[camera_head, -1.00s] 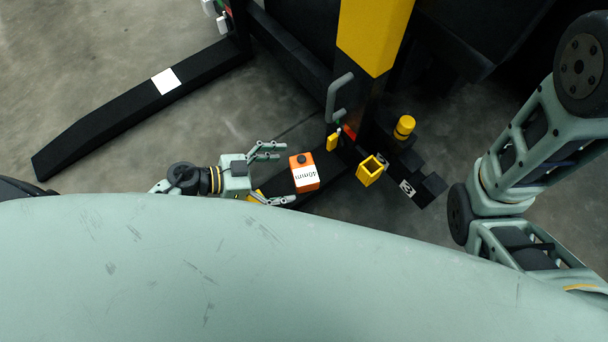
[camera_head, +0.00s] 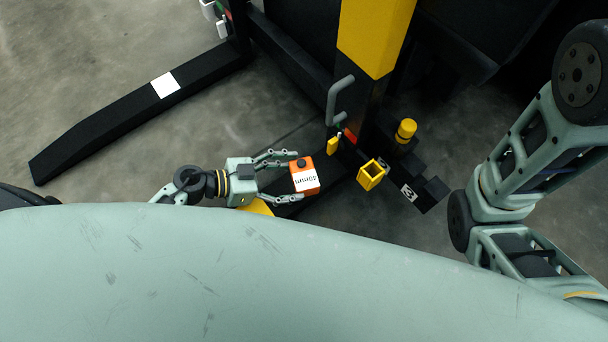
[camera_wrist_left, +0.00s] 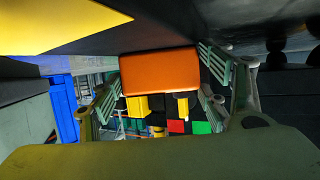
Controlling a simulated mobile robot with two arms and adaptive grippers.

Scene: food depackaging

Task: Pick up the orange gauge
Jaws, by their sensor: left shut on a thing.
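The orange gauge (camera_head: 303,174) is a small orange block with a white "40mm" label and a dark knob on one end. My left gripper (camera_head: 291,177) has its fingers on either side of the gauge and is shut on it. In the left wrist view the orange gauge (camera_wrist_left: 160,71) sits between the two fingers of the left gripper (camera_wrist_left: 162,80). My right arm shows at the right of the head view, but its gripper is out of view.
A yellow square holder (camera_head: 371,175) and a yellow-capped post (camera_head: 405,130) stand right of the gauge. A yellow column (camera_head: 375,35) with a grey handle (camera_head: 337,97) rises behind. A long black beam (camera_head: 120,120) lies on the floor at left.

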